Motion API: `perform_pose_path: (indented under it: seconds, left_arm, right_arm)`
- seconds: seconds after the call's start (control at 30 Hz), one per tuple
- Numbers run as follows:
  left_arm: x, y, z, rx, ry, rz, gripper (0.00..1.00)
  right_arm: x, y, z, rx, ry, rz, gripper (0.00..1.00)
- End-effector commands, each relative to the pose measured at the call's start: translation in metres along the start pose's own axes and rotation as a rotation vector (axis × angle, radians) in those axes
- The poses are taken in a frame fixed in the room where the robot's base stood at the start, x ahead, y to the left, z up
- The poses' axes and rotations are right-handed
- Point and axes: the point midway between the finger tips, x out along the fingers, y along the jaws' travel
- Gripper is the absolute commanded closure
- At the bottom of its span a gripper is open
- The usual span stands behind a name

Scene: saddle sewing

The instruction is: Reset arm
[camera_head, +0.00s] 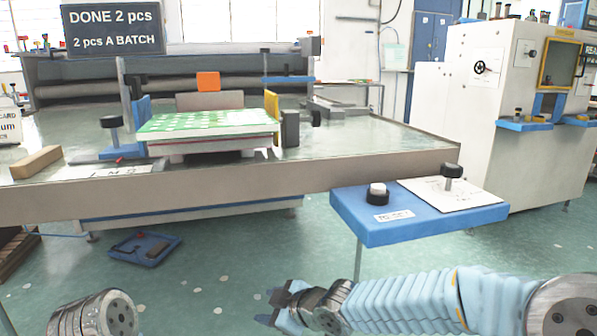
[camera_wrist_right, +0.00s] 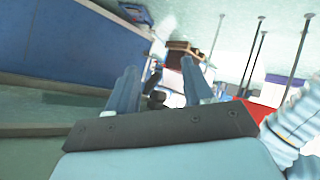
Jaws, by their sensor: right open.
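My right arm comes in from the lower right of the head view, in a light blue ribbed sleeve. Its gripper (camera_head: 277,304) is low in front of the table, over the green floor. In the right wrist view the two light blue fingers of this gripper (camera_wrist_right: 162,82) stand apart with nothing between them. Only a round grey joint of my left arm shows at the lower left of the head view; the left gripper is out of the picture.
A large table (camera_head: 330,170) carries a machine with a green-and-white patterned stack (camera_head: 205,124). A blue stand (camera_head: 350,222) with a black knob juts out close above my right arm. A blue tray (camera_head: 145,248) lies on the floor. A white machine (camera_head: 480,150) stands at right.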

Motion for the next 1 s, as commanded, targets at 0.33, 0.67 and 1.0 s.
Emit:
perform_pose_path:
  seconds: [0.33, 0.67, 1.0]
  left_arm:
    - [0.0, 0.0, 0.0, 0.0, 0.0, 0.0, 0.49]
    - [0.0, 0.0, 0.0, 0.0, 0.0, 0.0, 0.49]
    - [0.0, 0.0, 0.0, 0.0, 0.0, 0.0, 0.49]
  right_arm:
    - [0.02, -0.153, 0.265, 1.002, -0.43, -0.106, 0.49]
    - [-0.034, -0.269, 0.362, 1.544, -0.758, -0.007, 0.49]
    - [-0.038, -0.275, 0.366, 1.573, -0.778, 0.003, 0.49]
